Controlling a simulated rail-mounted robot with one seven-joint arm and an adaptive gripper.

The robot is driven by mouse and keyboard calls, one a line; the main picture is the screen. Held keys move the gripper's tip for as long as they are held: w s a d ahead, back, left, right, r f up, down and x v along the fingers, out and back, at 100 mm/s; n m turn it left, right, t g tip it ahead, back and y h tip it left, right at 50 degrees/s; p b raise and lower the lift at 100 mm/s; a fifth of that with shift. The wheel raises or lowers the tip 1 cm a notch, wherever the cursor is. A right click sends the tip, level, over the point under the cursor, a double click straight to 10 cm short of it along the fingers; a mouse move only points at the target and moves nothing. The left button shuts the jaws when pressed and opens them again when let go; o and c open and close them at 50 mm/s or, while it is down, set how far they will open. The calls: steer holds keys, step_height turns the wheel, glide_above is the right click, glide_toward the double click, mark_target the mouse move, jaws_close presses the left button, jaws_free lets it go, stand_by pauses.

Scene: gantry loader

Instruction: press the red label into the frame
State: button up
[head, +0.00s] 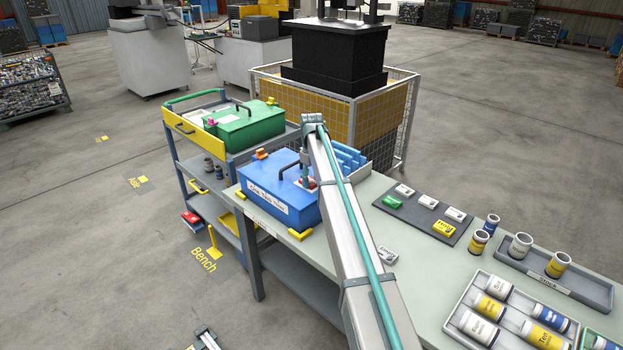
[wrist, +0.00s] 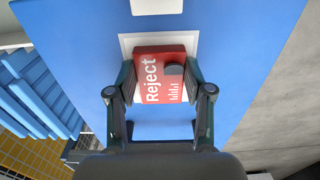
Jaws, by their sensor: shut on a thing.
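The red label (wrist: 152,84), marked "Reject", is a small red block between my fingertips in the wrist view. My gripper (wrist: 160,80) is shut on it, one finger at each side. The white frame (wrist: 125,41) surrounds the label on the top of the blue box (wrist: 240,60). I cannot tell whether the label is seated in the frame or just above it. In the head view my gripper (head: 306,182) is over the blue box (head: 268,197), with the label and frame small and partly hidden by my arm.
The blue box stands on the bench (head: 380,230) between yellow corner stops (head: 299,234). A dark mat (head: 424,215) with several labels lies to its right, and a loose grey label (head: 387,255) nearer. A black handle (head: 288,167) and an orange part (head: 261,154) rise from the box.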

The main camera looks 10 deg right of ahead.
steer(key=o, duration=1.5)
steer(key=shift+r, duration=0.1)
steer(key=shift+r+p, duration=1.75)
steer(key=shift+r, duration=1.7)
jaws_close()
steer(key=shift+s+f+b, duration=0.1)
steer(key=shift+f+b, duration=0.75)
steer(key=shift+f, duration=2.3)
